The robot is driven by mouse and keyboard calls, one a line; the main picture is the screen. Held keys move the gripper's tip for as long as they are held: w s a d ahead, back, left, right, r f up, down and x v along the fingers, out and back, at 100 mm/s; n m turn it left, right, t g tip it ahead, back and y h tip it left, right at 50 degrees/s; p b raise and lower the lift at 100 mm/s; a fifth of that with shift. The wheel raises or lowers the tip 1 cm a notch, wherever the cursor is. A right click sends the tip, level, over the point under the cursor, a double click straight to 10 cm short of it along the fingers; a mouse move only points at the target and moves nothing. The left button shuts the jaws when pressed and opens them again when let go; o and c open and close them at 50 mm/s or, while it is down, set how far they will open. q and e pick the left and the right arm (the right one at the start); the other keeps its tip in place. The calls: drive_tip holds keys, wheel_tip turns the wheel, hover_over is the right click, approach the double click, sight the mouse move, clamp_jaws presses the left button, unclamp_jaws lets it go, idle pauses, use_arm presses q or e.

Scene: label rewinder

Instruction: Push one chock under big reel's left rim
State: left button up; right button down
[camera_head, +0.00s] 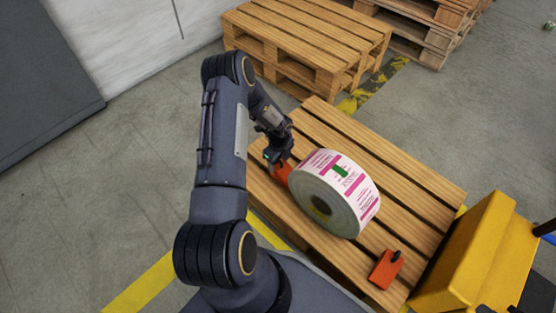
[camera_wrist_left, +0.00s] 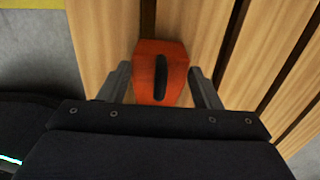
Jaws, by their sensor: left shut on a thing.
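The big reel (camera_head: 345,190), a roll of white labels with pink print and a green mark, stands on its rim on a wooden pallet (camera_head: 430,185). My left gripper (camera_head: 275,156) is at the reel's left side, shut on an orange chock (camera_head: 282,172). The left wrist view shows this chock (camera_wrist_left: 160,72) and its black handle between the two fingers (camera_wrist_left: 160,88), low over the slats. The chock is close to the reel's left rim; I cannot tell whether they touch. A second orange chock (camera_head: 386,268) lies on the pallet at the reel's right. My right gripper is out of view.
A yellow machine body (camera_head: 470,255) stands at the pallet's right edge. Another pallet stack (camera_head: 310,45) is behind, with more pallets (camera_head: 425,25) at the back right. Yellow floor tape (camera_head: 140,285) runs by the near side. The slats behind the reel are bare.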

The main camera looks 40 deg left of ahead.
sight(285, 171)
use_arm(q)
drive_tip(key=shift+d+p, duration=0.35)
drive_tip(key=shift+d, duration=0.05)
drive_tip(key=shift+s+d, duration=0.15)
drive_tip(key=shift+d, duration=1.2)
drive_tip(key=o, duration=1.1)
drive_tip(key=shift+c, duration=0.2)
wheel_tip(285, 171, up, 7)
drive_tip(key=p, duration=0.3)
drive_tip(key=shift+f+p, duration=0.1)
drive_tip(key=shift+p, duration=0.25)
drive_tip(key=shift+r, duration=0.45)
